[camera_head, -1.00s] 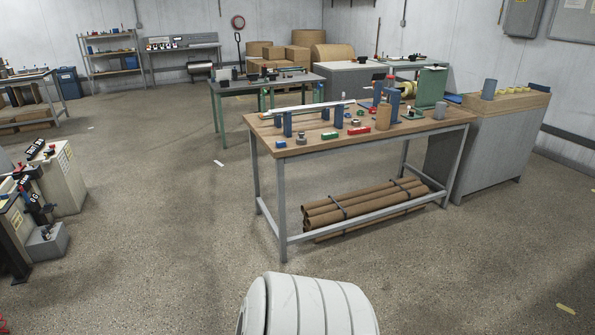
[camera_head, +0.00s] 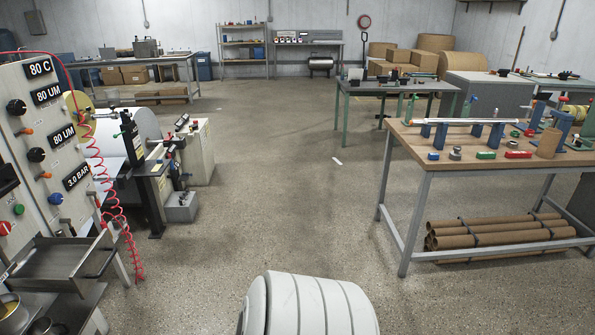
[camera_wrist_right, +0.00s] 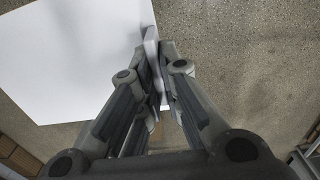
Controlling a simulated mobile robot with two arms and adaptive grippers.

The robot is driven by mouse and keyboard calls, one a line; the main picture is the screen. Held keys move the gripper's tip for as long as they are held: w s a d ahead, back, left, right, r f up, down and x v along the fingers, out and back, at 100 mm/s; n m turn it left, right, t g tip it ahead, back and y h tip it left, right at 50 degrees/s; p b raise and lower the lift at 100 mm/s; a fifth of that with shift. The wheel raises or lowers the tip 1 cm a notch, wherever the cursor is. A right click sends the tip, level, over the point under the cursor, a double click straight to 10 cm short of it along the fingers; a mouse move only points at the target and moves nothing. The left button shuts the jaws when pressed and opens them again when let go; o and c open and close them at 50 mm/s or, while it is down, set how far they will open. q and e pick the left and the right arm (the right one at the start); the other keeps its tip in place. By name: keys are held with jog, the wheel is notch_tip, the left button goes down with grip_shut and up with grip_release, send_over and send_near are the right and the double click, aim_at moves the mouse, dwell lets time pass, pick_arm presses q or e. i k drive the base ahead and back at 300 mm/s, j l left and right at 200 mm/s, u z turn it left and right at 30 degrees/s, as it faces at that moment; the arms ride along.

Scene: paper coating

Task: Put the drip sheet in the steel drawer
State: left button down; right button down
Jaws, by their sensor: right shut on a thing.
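The drip sheet (camera_wrist_right: 75,55) is a flat white sheet at the upper left of the right wrist view. My right gripper (camera_wrist_right: 156,62) is shut on its edge, with the sheet spreading out to the left above the floor. The steel drawer (camera_head: 68,262) is in the head view at the lower left, under the grey control panel. It is pulled out, and its tray looks empty. My left gripper is in neither view. The head view does not show my right gripper or the sheet.
The control panel (camera_head: 52,160) with knobs and a red coiled hose (camera_head: 105,180) rises above the drawer. A coating machine (camera_head: 150,165) stands behind it. A wooden-topped workbench (camera_head: 420,145) with tools stands at right.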

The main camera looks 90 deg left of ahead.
aim_at(53, 264)
jog(key=u, duration=4.8)
jog(key=i+l+u, duration=0.5)
jog(key=i+l, duration=0.5)
jog(key=l, duration=0.15)
jog(key=i+l, duration=0.6)
jog(key=l, duration=0.15)
